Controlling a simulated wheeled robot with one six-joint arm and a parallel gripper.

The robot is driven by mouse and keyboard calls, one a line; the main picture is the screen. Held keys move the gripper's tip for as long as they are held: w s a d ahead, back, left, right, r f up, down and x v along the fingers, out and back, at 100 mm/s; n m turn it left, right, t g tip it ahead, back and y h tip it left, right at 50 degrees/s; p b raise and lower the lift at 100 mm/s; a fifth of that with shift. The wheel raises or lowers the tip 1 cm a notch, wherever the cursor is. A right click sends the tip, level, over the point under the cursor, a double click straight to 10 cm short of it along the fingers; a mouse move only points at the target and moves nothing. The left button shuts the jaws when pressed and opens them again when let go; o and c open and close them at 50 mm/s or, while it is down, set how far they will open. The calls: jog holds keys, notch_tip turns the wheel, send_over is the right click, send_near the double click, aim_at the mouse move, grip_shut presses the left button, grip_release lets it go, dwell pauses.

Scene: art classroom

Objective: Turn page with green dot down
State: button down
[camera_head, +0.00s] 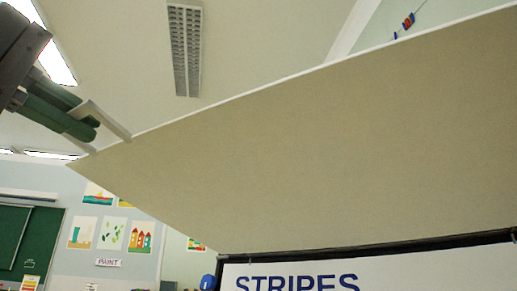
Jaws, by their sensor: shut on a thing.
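A large beige page (300,140) is raised and slants across the view, from its lower corner at the left up to the upper right. Its plain side faces the camera. My gripper (92,128) is at the upper left, with green fingers shut on a pale tab or edge piece at the page's left end. The exact contact is partly hidden. Below the raised page, a white sheet (400,275) with the blue word "STRIPES" is partly visible under a dark bar (365,249). No green dot is visible.
A ceiling lamp (185,50) is overhead. On the far left wall are a green board (38,240), several small pictures (112,232) and a "PAINT" sign (108,263). A blue round knob (208,282) is beside the sheet's left edge.

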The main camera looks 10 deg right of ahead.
jog(key=f+b, duration=0.4)
jog(key=f, duration=0.1)
jog(key=shift+s+a+f, duration=0.1)
jog(key=shift+s+a, duration=0.15)
jog(key=shift+s, duration=0.1)
